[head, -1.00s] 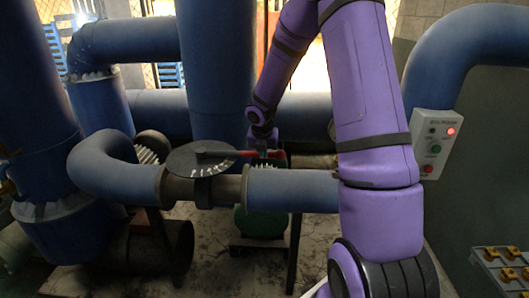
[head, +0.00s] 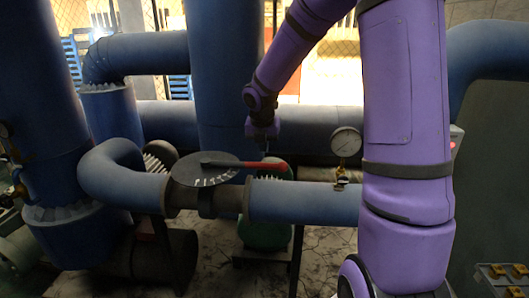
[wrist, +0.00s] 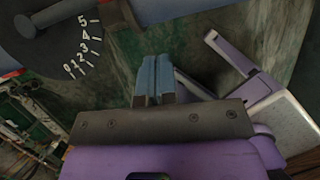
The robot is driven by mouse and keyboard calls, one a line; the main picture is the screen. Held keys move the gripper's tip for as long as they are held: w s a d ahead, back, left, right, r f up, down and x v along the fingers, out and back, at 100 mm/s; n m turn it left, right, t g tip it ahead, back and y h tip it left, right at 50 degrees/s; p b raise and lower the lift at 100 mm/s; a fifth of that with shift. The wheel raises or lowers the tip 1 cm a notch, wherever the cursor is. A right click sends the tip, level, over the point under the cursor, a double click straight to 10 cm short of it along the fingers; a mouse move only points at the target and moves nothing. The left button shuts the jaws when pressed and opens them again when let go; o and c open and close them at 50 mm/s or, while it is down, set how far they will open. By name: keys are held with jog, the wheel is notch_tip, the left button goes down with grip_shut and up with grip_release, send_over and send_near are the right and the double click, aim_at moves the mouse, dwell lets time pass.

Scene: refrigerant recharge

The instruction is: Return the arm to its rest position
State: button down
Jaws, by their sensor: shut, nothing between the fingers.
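My purple arm (head: 405,110) rises on the right of the head view and bends over at the top. Its far link hangs down to my gripper (head: 266,150), which is small there, just above or behind the red handle (head: 262,165) of the valve. In the wrist view my gripper (wrist: 155,72) shows two blue-grey fingers pressed together with nothing between them. The dark round valve plate (head: 205,170) has white marks; its numbered scale also shows in the wrist view (wrist: 60,40). Contact with the handle cannot be told from the head view.
Thick blue pipes (head: 225,70) stand behind and left of the gripper. A pressure gauge (head: 346,142) sits on the horizontal pipe (head: 305,201). A control box (head: 457,138) is mostly hidden behind my arm. A tray with yellow pieces (head: 497,270) is at lower right.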

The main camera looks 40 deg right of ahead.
jog(key=shift+r, duration=0.1)
dwell(0.5)
jog(key=s+a+r+m+t, duration=0.1)
jog(key=s+a+r+m, duration=0.3)
jog(key=s+r+m, duration=0.3)
jog(key=s+a+r+m, duration=0.4)
jog(key=s+r+m, duration=0.2)
jog(key=s+m, duration=0.1)
jog(key=s+a+r+m+t+y, duration=0.1)
jog(key=s+a+m, duration=0.1)
jog(key=s+m, duration=0.4)
jog(key=s+a+r+m+y, duration=0.1)
jog(key=s+a+r+m, duration=0.1)
jog(key=s+m, duration=0.5)
jog(key=s+a, duration=0.1)
jog(key=s, duration=0.2)
jog(key=shift+t, duration=0.4)
